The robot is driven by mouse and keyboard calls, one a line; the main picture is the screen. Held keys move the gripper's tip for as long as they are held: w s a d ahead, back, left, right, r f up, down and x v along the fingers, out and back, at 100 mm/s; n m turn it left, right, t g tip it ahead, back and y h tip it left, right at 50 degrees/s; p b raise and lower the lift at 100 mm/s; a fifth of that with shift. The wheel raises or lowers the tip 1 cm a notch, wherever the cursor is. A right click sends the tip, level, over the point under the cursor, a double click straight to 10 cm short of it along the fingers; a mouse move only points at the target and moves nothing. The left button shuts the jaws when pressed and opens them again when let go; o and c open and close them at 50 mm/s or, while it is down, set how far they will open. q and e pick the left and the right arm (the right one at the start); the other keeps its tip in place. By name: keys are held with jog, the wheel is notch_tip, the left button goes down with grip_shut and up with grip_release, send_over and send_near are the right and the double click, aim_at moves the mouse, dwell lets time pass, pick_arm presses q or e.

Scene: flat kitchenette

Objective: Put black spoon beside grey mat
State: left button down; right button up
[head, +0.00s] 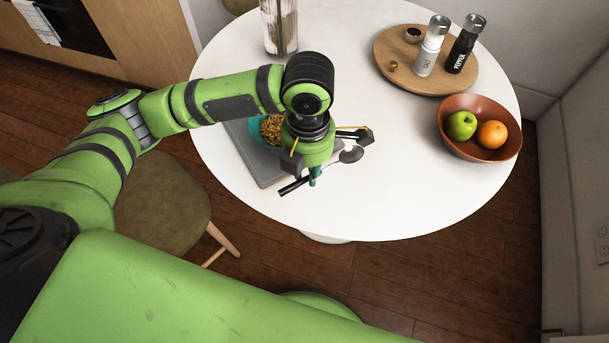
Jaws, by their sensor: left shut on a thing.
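The black spoon (351,155) lies at a slant at the right front edge of the grey mat (268,174), its black handle towards the lower left and its dark bowl towards the upper right. My left gripper (314,176) reaches down over the spoon's middle and is shut on it, covering part of the handle. I cannot tell whether the spoon touches the table or is slightly raised. The mat is partly hidden by my left arm and gripper. My right gripper is not in view.
A teal bowl of cereal (268,129) stands on the mat. A glass vase (279,28) stands behind. A wooden board (398,75) holds salt and pepper shakers. A brown bowl (454,149) holds an apple and an orange. The white table (400,205) is clear at front right.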

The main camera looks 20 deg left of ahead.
pick_arm(q)
jog(key=shift+w+a+f, duration=0.25)
jog(key=shift+a+f, duration=0.2)
jog(key=shift+f, duration=1.85)
jog(key=shift+f, duration=0.2)
jog(key=c, duration=1.1)
grip_release()
jog(key=shift+r, duration=0.1)
notch_tip(320, 180, up, 12)
jog(key=shift+r, duration=0.15)
